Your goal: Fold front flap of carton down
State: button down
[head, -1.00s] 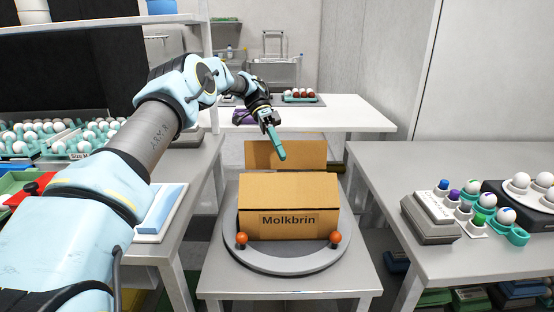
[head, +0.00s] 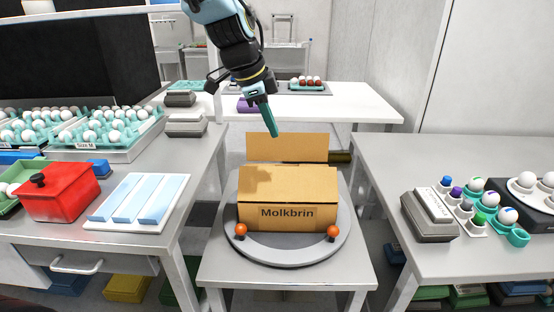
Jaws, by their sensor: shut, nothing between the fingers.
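A brown carton labelled "Molkbrin" (head: 260,221) stands on a round grey turntable (head: 290,255). The carton's inside is hidden behind the front flap. My gripper (head: 274,132) hangs above the carton, its teal fingers shut and empty. The tips overlap the back flap's upper edge in the picture, and I see no contact with the front flap.
Two orange knobs (head: 240,230) (head: 333,232) sit at the turntable's front. Left are a red pot (head: 62,192), a white tray with pale blue bars (head: 110,213) and egg trays (head: 120,150). Right is a grey table (head: 480,270) with egg cups. Gaps separate the side tables from the carton's stand.

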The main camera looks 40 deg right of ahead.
jog(key=p, duration=0.3)
send_near(288, 170)
jog(key=s+f, duration=0.2)
jog(key=f, duration=0.1)
jog(key=w+d+f+p, duration=0.1)
jog(key=shift+w+d+f, duration=0.2)
jog(key=shift+d+f, duration=0.1)
jog(key=shift+w+d+f, duration=0.25)
jog(key=shift+w+f, duration=0.05)
jog(key=shift+f, duration=0.25)
jog(key=shift+w+d+p, duration=0.1)
jog(key=shift+p, duration=0.2)
